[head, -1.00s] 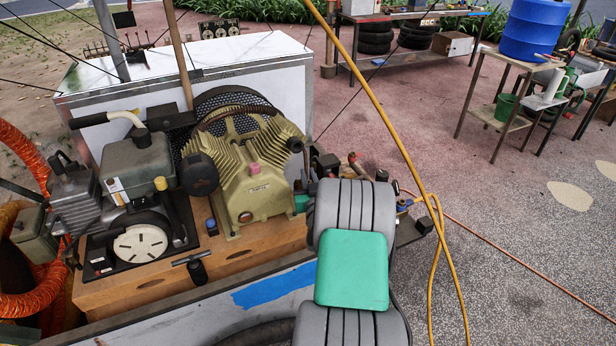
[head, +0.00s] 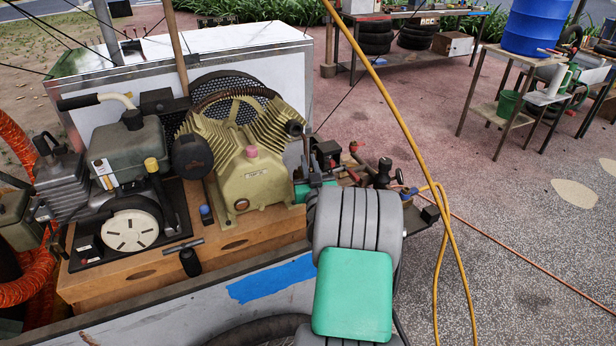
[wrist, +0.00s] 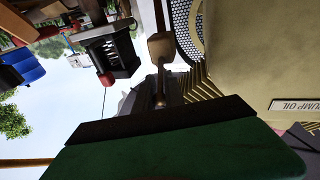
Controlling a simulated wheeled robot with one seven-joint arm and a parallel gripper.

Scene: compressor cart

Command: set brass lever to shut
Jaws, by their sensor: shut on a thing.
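The brass lever (wrist: 160,48) shows in the wrist view as a flat tan paddle on a thin stem. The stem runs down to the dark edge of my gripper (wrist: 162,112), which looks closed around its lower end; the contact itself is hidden. In the head view my gripper (head: 304,190) is only partly seen, a green piece at the right side of the compressor. My grey arm covers the area just right of it, and I cannot make out the lever there. I cannot tell which setting the lever is in.
The olive compressor (head: 250,170) is close to the left of my gripper, on a wooden base (head: 250,243). Black and red fittings (head: 384,175) stand on the cart's right end. A yellow hose (head: 400,120) hangs beyond them. Open paving lies to the right.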

